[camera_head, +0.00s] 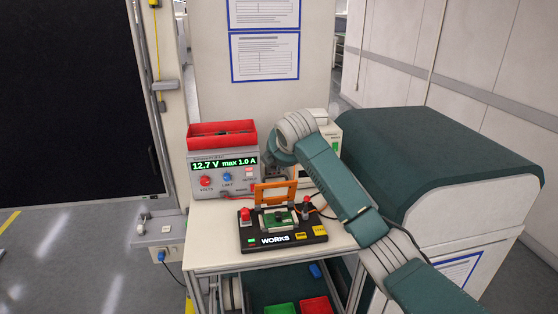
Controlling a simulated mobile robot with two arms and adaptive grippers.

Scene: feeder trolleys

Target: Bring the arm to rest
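My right arm (340,185) comes in from the lower right and reaches up over the trolley. Its bent end (292,138) is in front of the power supply's right side and the pale box behind. I see no fingers of the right gripper; they are hidden or out of sight. My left arm and gripper are not in the picture.
A power supply (212,183) reading 12.7 V carries a red tray (205,141) at the table's back left. A large teal-topped cabinet (455,140) stands close to the arm at right. Green (281,308) and red (315,305) bins sit below.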

